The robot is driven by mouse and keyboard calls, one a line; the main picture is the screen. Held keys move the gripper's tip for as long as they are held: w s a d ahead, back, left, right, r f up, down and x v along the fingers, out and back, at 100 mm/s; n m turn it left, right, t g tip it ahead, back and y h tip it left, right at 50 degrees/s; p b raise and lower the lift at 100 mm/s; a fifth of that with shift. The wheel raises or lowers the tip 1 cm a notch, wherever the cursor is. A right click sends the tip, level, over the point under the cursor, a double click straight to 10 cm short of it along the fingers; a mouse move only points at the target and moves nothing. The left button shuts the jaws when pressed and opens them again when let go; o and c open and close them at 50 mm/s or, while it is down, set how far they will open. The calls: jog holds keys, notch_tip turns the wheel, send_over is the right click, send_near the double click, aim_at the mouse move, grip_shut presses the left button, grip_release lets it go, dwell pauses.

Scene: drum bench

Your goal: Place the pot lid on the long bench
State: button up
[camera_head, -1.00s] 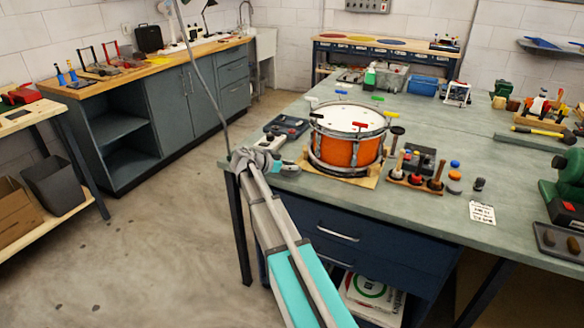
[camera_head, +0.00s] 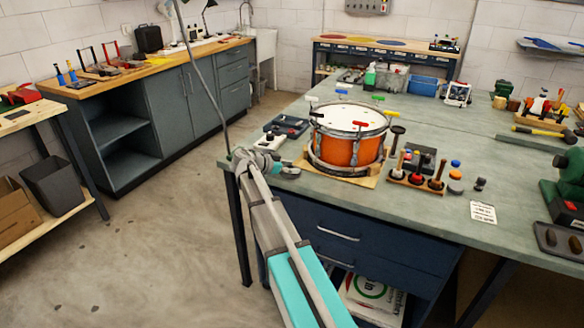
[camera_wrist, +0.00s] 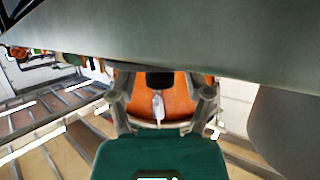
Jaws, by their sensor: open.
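I cannot make out a pot lid in either view. My gripper (camera_head: 287,171) is at the near left corner of the large grey-green bench (camera_head: 420,205), just left of the orange drum (camera_head: 345,150). In the wrist view my gripper (camera_wrist: 162,88) has its two grey fingers spread apart. An orange surface, which looks like the drum, shows beyond them, with nothing visibly held. A long wood-topped bench (camera_head: 150,68) with dark grey cabinets runs along the left wall. I cannot tell from the pictures which bench is the long one.
A dark tray (camera_head: 287,125) lies behind my gripper. A wooden rack of stamp-like tools (camera_head: 415,180) stands right of the drum. Hand tools (camera_head: 100,68) occupy the left part of the wood-topped bench. The floor (camera_head: 170,240) between the benches is clear.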

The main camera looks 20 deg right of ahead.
jog(key=shift+r, duration=0.15)
jog(key=shift+r+p, duration=0.4)
jog(key=shift+p, duration=0.15)
jog(key=p+v, duration=0.4)
jog(key=v, duration=0.8)
jog(key=shift+f, duration=0.2)
jog(key=shift+s, duration=0.1)
